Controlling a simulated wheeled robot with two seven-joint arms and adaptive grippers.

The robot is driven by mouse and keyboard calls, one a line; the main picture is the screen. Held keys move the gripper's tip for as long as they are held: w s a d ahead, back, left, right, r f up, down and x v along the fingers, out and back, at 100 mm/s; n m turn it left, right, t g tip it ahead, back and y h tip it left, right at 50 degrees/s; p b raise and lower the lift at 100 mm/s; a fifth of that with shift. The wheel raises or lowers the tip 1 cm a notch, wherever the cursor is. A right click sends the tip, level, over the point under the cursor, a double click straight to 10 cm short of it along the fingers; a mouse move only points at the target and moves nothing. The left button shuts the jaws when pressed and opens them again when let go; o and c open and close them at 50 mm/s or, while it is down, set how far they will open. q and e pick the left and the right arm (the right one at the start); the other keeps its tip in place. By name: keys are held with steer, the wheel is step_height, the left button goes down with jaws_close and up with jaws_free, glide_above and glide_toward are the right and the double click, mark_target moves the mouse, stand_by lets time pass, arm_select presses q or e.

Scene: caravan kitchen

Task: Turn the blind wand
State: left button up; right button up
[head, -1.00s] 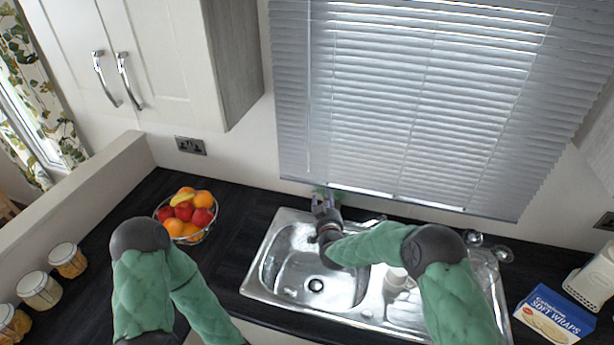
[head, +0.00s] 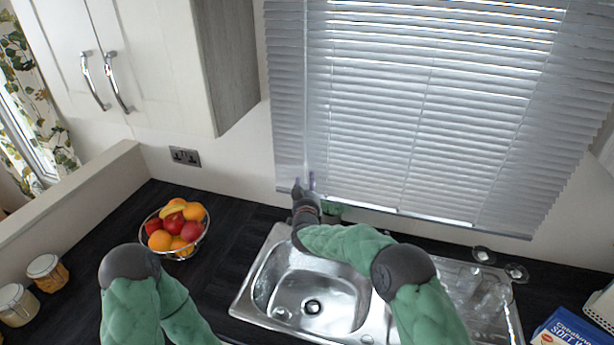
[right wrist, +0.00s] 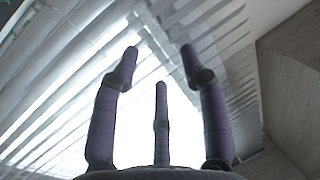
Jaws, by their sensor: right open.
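The window blind (head: 430,110) hangs with its pale slats over the window, in the middle and right of the head view. The blind wand (head: 305,90) shows as a thin pale upright line near the blind's left side. My right gripper (head: 304,182) is at the blind's lower left edge, by the lower end of that line. In the right wrist view its dark purple fingers (right wrist: 157,65) are spread and point up, with slats behind. I cannot make out the wand between them there. My left arm shows at the lower left, but its gripper is out of view.
A steel sink (head: 315,290) lies below my right arm. A wire bowl of fruit (head: 176,228) stands on the dark counter to the left. A wall cupboard (head: 150,60) hangs left of the blind. Glasses (head: 484,255) and a blue box (head: 572,328) are at the right.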

steer(key=shift+w, duration=2.3)
steer(key=shift+d, duration=0.1)
jaws_close()
